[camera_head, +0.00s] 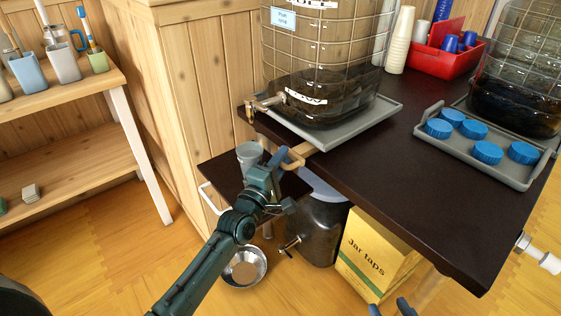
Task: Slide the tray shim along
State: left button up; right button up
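A large jar (320,60) of dark liquid with a tap (266,102) stands on a grey tray (345,127) at the table's left end. A pale wooden piece (306,149), likely the tray shim, shows at the table edge below the tray's near side, with a tan bent end (293,159). My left gripper (281,161) is at this bent end. Whether its fingers are closed on it is not clear. My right gripper (390,308) shows only as two separated dark fingertips at the bottom edge, with nothing visible between them.
A cup (249,154) stands on a dark side shelf (221,176) below the tap. A metal bowl (244,268), a dark container (318,228) and a yellow "Jar taps" box (372,256) are below. Blue lids (488,152) lie on another tray (492,170). The dark table's (420,190) front is clear.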

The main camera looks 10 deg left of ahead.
pick_arm(q)
jog(key=shift+d+f, duration=0.1)
jog(key=shift+f, duration=0.25)
